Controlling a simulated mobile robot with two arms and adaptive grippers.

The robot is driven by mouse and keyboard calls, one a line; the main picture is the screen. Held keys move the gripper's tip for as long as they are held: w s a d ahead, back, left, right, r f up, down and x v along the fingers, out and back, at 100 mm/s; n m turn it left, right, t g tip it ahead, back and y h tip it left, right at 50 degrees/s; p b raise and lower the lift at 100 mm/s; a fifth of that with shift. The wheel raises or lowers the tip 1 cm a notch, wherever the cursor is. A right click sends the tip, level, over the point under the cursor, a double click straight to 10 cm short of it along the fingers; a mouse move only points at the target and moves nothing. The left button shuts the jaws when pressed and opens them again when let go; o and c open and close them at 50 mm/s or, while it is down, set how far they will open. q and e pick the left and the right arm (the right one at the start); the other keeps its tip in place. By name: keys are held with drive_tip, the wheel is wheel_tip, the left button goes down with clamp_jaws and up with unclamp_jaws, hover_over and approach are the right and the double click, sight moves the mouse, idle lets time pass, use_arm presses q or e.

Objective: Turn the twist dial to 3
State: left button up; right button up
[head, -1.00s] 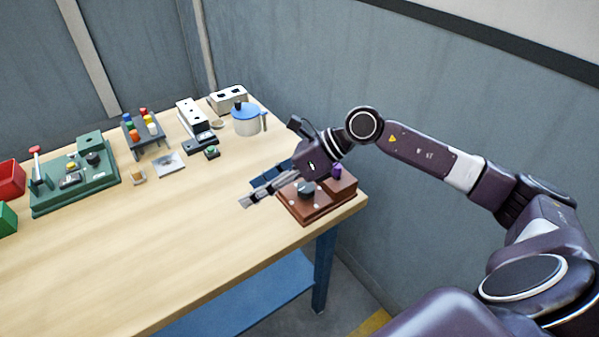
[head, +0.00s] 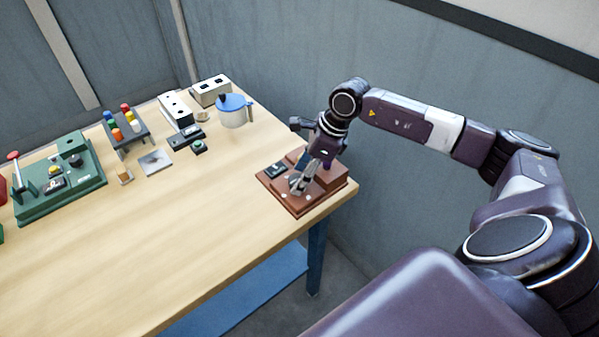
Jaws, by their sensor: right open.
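The brown wooden control box (head: 318,203) sits at the near right corner of the table. A dark round knob, which looks like the twist dial (head: 296,185), is on its front left part, partly hidden by my gripper. Any numbers around the dial are too small to read. My right gripper (head: 301,181) points down at the dial, with its fingers open around or just above it; I cannot tell whether they touch it. My left gripper is out of view.
A dark flat part (head: 275,170) lies on the box's left side. A green panel (head: 62,187), a rack of coloured pegs (head: 126,130), white blocks (head: 175,108) and a blue-lidded pot (head: 232,115) stand farther left and back. The table's middle is clear.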

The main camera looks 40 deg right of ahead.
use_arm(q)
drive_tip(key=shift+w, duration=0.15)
use_arm(e)
drive_tip(key=shift+a+f, duration=0.1)
drive_tip(key=shift+f, duration=0.1)
drive_tip(key=shift+c, duration=0.2)
drive_tip(key=c, duration=1.1)
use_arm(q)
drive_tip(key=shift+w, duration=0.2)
